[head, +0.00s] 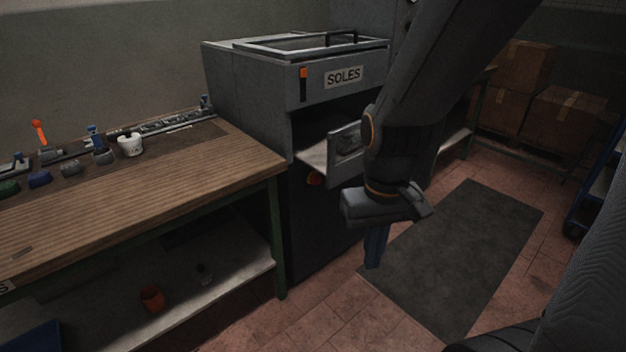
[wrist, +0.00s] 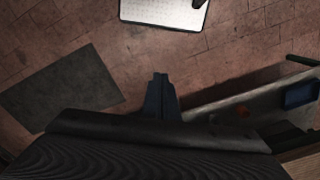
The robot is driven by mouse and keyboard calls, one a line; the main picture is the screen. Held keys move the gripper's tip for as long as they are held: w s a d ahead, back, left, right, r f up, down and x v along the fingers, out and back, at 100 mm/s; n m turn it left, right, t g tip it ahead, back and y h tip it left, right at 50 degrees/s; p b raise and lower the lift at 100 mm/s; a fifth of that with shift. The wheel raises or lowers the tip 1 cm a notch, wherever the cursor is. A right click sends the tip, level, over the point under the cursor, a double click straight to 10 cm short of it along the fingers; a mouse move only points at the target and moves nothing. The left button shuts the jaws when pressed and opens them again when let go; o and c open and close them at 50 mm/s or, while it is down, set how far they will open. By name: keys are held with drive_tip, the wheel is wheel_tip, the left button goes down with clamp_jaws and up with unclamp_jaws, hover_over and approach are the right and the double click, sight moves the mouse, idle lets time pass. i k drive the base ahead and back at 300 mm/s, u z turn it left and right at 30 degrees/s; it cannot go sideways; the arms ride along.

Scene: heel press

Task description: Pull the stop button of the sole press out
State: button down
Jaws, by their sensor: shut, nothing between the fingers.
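The sole press (head: 240,85) is a grey cabinet labelled SOLES, beyond the right end of the workbench. My gripper (head: 374,262) hangs to the right of the button and lower, fingers pointing down, apart from the press. In the wrist view its blue fingers (wrist: 160,80) are together and empty over the floor. The button is not recognisable in the wrist view.
The wooden workbench (head: 150,205) fills the left, with tools and a white pot (head: 130,144) on it. An orange cup (head: 152,298) stands on its lower shelf. A dark mat (head: 465,255) lies on the tiled floor. Cardboard boxes (head: 555,115) stand at the back right.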

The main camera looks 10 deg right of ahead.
sight(316, 179)
drive_tip(key=k, duration=1.1)
drive_tip(key=z, duration=0.8)
drive_tip(key=i, duration=1.65)
drive_tip(key=u, duration=0.65)
